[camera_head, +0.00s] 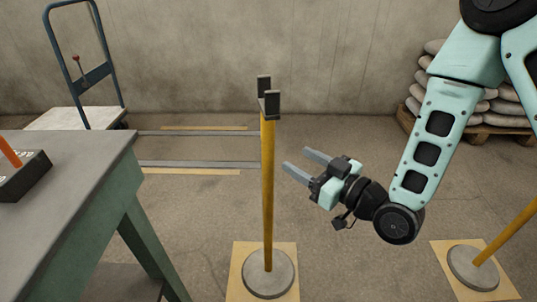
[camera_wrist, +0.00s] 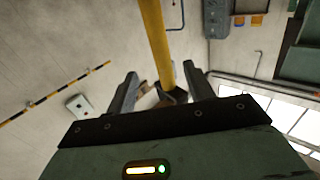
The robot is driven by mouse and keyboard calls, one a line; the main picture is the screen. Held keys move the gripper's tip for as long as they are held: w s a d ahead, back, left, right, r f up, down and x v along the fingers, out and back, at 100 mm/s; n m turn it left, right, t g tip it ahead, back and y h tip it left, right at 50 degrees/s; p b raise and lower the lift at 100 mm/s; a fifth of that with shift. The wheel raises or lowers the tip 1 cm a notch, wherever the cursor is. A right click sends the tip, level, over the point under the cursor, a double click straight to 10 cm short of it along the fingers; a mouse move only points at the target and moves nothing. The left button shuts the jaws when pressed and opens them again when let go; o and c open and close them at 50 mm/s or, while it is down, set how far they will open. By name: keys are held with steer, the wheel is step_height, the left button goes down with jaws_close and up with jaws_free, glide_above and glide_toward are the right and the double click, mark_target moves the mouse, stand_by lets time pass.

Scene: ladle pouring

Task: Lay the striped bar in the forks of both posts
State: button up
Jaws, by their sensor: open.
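The nearer post is a yellow pole (camera_head: 267,190) on a round grey base, with a dark two-pronged fork (camera_head: 268,100) on top; the fork is empty. A second post (camera_head: 473,267) stands at the lower right; its fork is out of frame. My gripper (camera_head: 298,163) is open and empty, just right of the nearer pole and below fork height, fingers pointing left. In the wrist view a yellow pole (camera_wrist: 157,45) runs down between and beyond my fingers. A yellow-and-black striped length (camera_wrist: 56,92) shows at left there; I cannot tell whether it is the task's bar.
A grey-topped green table (camera_head: 75,165) stands at left, bearing a dark block (camera_head: 25,175) with an orange rod cut by the frame edge. A hand truck (camera_head: 85,70) stands behind it. Sacks on a pallet (camera_head: 480,130) are at back right. Floor around the nearer post is mostly clear.

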mark_target(273, 145)
steer(key=b+x, duration=0.1)
steer(key=x, duration=0.9)
steer(key=shift+w+a, duration=0.15)
steer(key=shift+a, duration=0.1)
jaws_close()
stand_by(1.0)
